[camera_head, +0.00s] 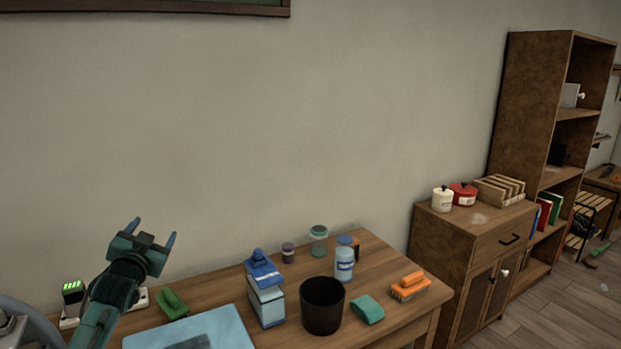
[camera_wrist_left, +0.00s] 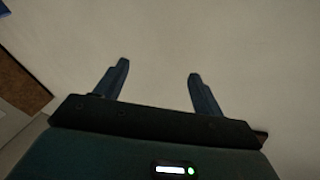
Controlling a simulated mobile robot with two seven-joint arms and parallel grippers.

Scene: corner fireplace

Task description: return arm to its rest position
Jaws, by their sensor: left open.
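My left gripper (camera_head: 153,232) is raised above the left end of the wooden table, with its two blue-grey fingers spread apart. It is open and holds nothing. In the left wrist view the two fingers of the left gripper (camera_wrist_left: 158,88) stand wide apart, with only plain pale wall between them. My left arm comes in from the lower left corner of the head view. My right gripper is in neither view.
The wooden table (camera_head: 388,262) bears a black cup (camera_head: 322,308), a blue-and-white carton (camera_head: 267,302), a green brush (camera_head: 173,304), an orange brush (camera_head: 410,287), a teal sponge (camera_head: 367,310) and several jars. A cabinet (camera_head: 440,246) and bookshelf (camera_head: 524,105) stand right. Space above the table is clear.

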